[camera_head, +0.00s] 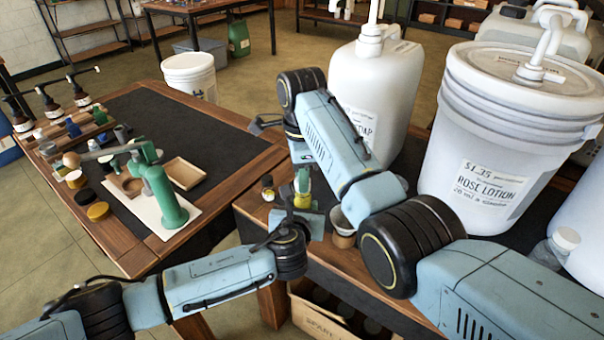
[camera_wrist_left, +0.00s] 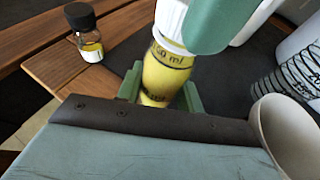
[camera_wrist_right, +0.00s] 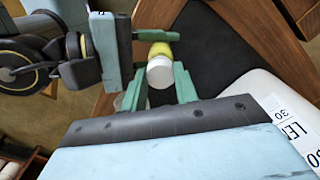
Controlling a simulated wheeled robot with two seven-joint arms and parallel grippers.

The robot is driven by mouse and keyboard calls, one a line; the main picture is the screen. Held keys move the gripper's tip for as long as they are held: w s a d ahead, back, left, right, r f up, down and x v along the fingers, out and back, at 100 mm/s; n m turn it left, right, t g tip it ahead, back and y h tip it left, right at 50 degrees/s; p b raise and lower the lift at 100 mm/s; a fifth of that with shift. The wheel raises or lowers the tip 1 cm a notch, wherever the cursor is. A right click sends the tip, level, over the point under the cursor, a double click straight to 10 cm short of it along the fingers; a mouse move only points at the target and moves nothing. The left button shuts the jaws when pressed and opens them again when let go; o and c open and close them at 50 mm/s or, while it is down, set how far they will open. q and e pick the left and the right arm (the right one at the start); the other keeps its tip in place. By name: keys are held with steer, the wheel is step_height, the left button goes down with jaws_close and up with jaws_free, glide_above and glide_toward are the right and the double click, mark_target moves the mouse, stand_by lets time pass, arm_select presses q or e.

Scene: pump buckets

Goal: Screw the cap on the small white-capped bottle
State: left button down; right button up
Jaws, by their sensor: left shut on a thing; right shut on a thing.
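The small bottle with yellow contents (camera_head: 303,201) is held over the near table's left edge. In the left wrist view the bottle (camera_wrist_left: 165,72) stands slightly tilted between the green fingers of my left gripper (camera_wrist_left: 162,92), which is shut on its body. The white cap (camera_wrist_right: 160,72) is at the bottle's top, between the fingers of my right gripper (camera_wrist_right: 159,88), which is shut on it. In the left wrist view a green finger of my right gripper partly hides the cap (camera_wrist_left: 172,20). I cannot tell whether the threads are engaged.
A small black-capped bottle (camera_wrist_left: 88,38) stands beside the held bottle. A pale cup (camera_wrist_left: 287,130) is close on the other side. A large white jug (camera_head: 375,85) and a rose lotion bucket (camera_head: 490,185) stand behind my right arm. A green press (camera_head: 160,190) stands on the left table.

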steer(key=m, duration=0.4)
steer(key=o, duration=0.9)
steer(key=shift+r, duration=0.15)
steer(key=shift+r, duration=2.15)
steer(key=shift+c, duration=0.2)
